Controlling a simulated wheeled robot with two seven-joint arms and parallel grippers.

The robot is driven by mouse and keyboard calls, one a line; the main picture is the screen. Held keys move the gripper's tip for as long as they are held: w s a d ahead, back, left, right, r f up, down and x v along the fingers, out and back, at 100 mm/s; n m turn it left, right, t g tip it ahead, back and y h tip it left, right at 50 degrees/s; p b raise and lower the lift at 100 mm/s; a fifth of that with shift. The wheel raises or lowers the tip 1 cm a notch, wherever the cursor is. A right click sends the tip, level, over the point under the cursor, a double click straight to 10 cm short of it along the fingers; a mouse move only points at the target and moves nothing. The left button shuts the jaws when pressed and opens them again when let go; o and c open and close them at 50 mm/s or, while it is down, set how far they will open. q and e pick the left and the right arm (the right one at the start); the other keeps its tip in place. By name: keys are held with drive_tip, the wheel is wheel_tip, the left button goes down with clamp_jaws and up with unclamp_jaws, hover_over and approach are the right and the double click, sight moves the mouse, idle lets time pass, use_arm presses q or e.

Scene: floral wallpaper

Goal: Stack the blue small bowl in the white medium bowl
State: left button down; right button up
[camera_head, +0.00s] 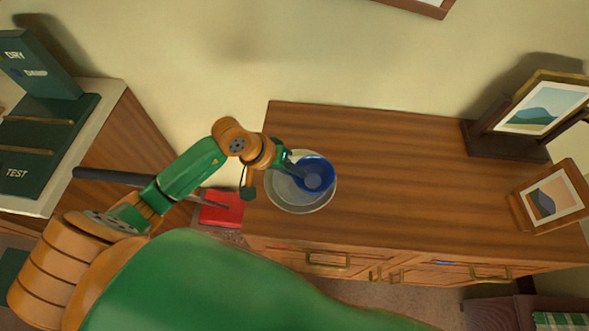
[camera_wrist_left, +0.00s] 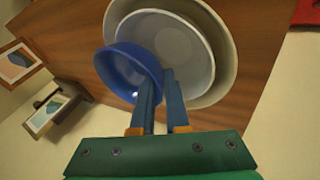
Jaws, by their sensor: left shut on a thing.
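The blue small bowl (camera_head: 315,181) is over the right part of the white medium bowl (camera_head: 284,190) in the head view. My left gripper (camera_head: 292,167) is shut on the rim of the blue bowl. In the left wrist view, the fingers (camera_wrist_left: 162,78) pinch the right edge of the blue bowl (camera_wrist_left: 120,76), which overlaps the left side of the white bowl (camera_wrist_left: 192,52). The blue bowl looks tilted and off-centre; whether it touches the white bowl I cannot tell. My right gripper is not in view.
The white bowl sits inside a larger cream bowl (camera_wrist_left: 229,68) on the left end of a wooden cabinet (camera_head: 400,190). Picture frames (camera_head: 548,196) stand at the cabinet's right end. The middle of the top is clear. A red object (camera_head: 221,207) lies left of the cabinet.

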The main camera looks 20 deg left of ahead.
use_arm(q)
drive_tip(key=c, duration=0.9)
unclamp_jaws()
drive_tip(key=shift+f, duration=0.1)
